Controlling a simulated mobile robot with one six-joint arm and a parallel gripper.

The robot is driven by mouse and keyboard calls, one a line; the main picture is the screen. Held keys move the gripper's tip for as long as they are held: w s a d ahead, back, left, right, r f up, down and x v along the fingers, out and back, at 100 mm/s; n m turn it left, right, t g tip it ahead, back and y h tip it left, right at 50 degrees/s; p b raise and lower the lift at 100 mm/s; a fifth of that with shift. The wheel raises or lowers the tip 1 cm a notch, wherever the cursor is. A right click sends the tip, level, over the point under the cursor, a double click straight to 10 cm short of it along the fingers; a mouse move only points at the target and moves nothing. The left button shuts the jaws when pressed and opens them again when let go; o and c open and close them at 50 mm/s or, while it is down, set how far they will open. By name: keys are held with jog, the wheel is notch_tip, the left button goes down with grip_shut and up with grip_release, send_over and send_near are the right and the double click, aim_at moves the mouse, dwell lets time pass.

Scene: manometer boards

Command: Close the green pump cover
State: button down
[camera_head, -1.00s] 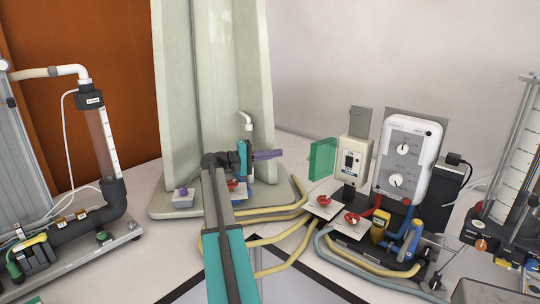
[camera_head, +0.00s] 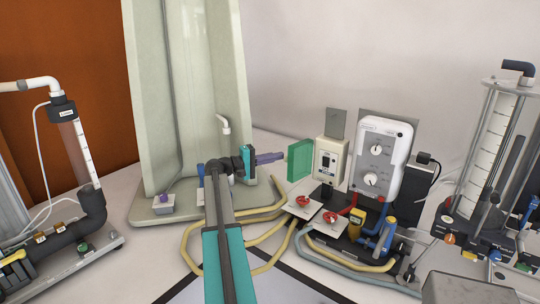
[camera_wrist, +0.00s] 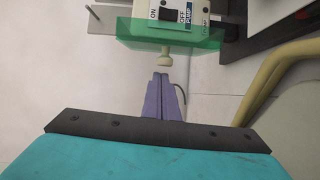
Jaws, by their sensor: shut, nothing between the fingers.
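The green see-through pump cover (camera_head: 300,161) stands open, out to the left of the cream pump switch box (camera_head: 330,159). In the wrist view the cover (camera_wrist: 200,38) is at the top, with the switch box's ON and PUMP markings (camera_wrist: 178,14) beyond it. A pale knob (camera_wrist: 165,58) sticks out from the cover towards me. My gripper (camera_head: 284,156) has purple fingers, shut and empty, at the cover's left side in the head view. In the wrist view my fingertips (camera_wrist: 161,76) are just below the knob; I cannot tell if they touch it.
A white control unit with two dials (camera_head: 380,158) stands right of the switch box. Red valves (camera_head: 303,200) and yellow hoses (camera_head: 262,232) lie below. A tall pale green stand (camera_head: 190,110) rises behind my arm. A clear measuring column (camera_head: 497,150) is at far right.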

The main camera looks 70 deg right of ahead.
jog(key=shift+s+a, duration=0.1)
jog(key=shift+s, duration=0.1)
jog(key=shift+w+a, duration=0.1)
jog(key=shift+a, duration=0.05)
dwell(0.4)
jog(key=shift+a, duration=0.1)
